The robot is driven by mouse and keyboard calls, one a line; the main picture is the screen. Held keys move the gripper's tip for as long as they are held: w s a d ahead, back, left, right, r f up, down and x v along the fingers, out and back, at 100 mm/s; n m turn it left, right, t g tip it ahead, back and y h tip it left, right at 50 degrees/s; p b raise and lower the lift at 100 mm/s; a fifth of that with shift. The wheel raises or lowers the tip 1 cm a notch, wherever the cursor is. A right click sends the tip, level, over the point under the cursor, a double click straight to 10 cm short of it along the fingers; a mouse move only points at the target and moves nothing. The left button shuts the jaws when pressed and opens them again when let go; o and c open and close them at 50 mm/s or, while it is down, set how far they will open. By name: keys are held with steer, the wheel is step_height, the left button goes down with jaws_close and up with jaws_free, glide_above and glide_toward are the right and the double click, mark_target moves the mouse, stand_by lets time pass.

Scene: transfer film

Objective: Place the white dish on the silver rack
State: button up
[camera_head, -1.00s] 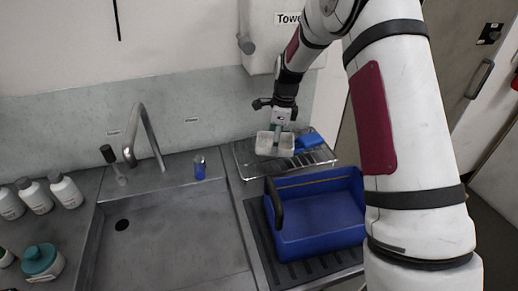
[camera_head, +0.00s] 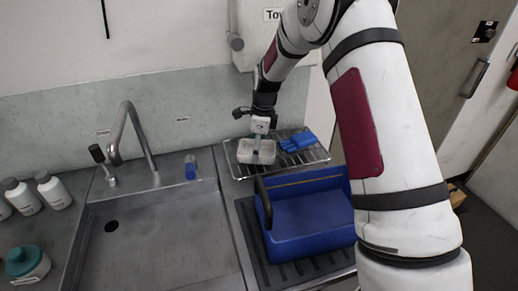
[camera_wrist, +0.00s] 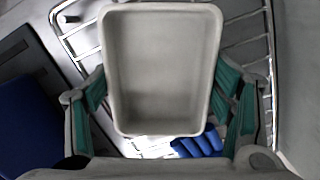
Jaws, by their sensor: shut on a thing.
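The white dish (camera_head: 257,152) is a small rectangular tray, and it is empty in the wrist view (camera_wrist: 160,65). My gripper (camera_head: 258,140) is shut on the dish; in the wrist view its green-padded fingers (camera_wrist: 165,103) lie on either side of it. The silver rack (camera_head: 238,171) is a wire rack on the counter at the back right of the sink. The dish is over the left part of the rack, low and close to its wires. I cannot tell whether it touches them. The rack's wires also show around the dish in the wrist view (camera_wrist: 250,45).
A blue object (camera_head: 299,141) lies on the rack, right of the dish. A blue bin (camera_head: 310,222) with a dark handle stands in front of the rack. Several bottles (camera_head: 38,192) stand far left.

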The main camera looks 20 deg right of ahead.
steer(key=shift+f, duration=0.15)
steer(key=o, duration=1.3)
